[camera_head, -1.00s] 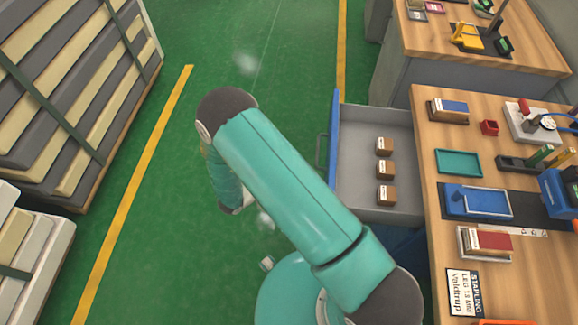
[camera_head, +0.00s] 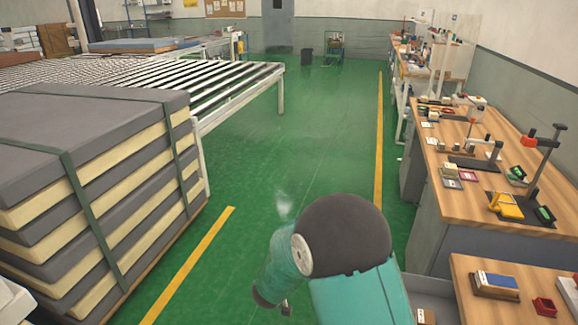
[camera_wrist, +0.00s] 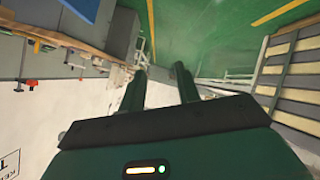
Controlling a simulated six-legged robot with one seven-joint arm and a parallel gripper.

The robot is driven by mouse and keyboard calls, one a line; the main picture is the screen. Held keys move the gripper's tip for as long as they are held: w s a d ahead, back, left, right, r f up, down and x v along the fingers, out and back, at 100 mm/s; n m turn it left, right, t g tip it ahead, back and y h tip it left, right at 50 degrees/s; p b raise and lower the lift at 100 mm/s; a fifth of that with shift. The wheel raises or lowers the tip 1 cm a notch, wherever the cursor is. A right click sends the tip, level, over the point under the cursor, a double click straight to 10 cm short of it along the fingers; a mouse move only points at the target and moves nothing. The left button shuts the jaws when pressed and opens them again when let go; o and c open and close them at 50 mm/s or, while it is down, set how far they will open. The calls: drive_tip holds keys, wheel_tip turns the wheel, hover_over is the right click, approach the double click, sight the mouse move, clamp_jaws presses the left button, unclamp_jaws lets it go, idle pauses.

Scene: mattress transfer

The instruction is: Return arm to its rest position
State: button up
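My arm, teal with dark joints, shows at the bottom of the head view, bent over the green floor. Its end points down, and my gripper is mostly hidden there. In the wrist view my gripper (camera_wrist: 161,70) has its two dark green fingers apart with nothing between them.
A strapped stack of grey and cream mattresses (camera_head: 95,130) stands on the left, before a roller conveyor (camera_head: 245,85). Wooden workbenches (camera_head: 470,190) with tools line the right. An open drawer (camera_head: 432,303) shows at the bottom. The green aisle (camera_head: 320,140) between yellow lines is clear.

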drive_tip(key=s+r+y, duration=0.3)
drive_tip(key=r+y, duration=0.1)
drive_tip(key=r, duration=0.6)
drive_tip(key=s+r+y, duration=0.3)
drive_tip(key=r, duration=0.7)
drive_tip(key=s+d+r+g, duration=0.1)
drive_tip(key=s+d, duration=0.3)
drive_tip(key=s, duration=0.4)
drive_tip(key=s+d+r+m+g+h, duration=0.1)
drive_tip(key=s+d, duration=0.3)
drive_tip(key=s, duration=0.4)
drive_tip(key=s+d+r+g+h, duration=0.1)
drive_tip(key=s+d+r+g, duration=0.2)
drive_tip(key=s, duration=0.6)
drive_tip(key=shift+d+r, duration=0.25)
drive_tip(key=shift+d, duration=0.8)
